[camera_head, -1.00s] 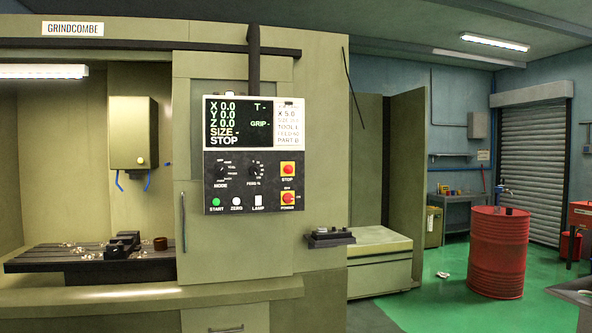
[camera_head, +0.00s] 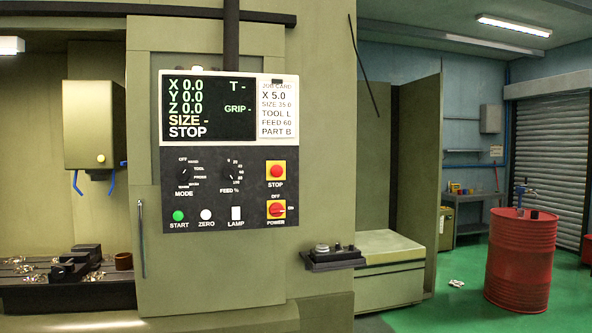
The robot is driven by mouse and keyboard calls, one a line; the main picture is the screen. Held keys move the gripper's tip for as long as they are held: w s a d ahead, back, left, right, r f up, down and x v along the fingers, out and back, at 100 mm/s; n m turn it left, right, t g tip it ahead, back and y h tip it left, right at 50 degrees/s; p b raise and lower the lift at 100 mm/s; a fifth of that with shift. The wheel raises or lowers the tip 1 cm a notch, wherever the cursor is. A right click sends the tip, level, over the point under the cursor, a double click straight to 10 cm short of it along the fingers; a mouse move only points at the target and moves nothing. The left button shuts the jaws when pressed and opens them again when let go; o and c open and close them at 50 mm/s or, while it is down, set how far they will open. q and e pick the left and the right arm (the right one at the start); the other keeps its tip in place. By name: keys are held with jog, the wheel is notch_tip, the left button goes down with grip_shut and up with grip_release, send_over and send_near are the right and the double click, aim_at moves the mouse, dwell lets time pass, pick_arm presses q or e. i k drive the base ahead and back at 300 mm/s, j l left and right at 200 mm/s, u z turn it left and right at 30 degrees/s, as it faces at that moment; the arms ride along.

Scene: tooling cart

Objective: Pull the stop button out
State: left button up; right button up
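The stop button (camera_head: 276,171) is a red round knob on a yellow square plate, at the right side of the control panel (camera_head: 215,190). The word STOP is printed below it. From this front view I cannot tell whether it is pushed in or out. The screen (camera_head: 208,105) shows X, Y and Z at 0.0, SIZE and the word STOP. Neither of my grippers is in view.
Below the stop button is the red and yellow POWER switch (camera_head: 276,210). MODE and FEED dials, a green START button (camera_head: 179,216), ZERO and LAMP are also there. A small shelf (camera_head: 333,258) juts out at lower right. A red drum (camera_head: 519,262) stands farther right on green floor.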

aim_at(276, 170)
jog(key=i+j+z, duration=0.15)
jog(key=i, duration=0.4)
jog(key=i+j+z, duration=0.1)
jog(key=i+j, duration=0.3)
jog(key=i+j+z, duration=0.1)
jog(key=i+j, duration=0.15)
jog(key=j, duration=0.15)
jog(key=i+j, duration=0.25)
jog(key=j, duration=0.2)
jog(key=z, duration=0.05)
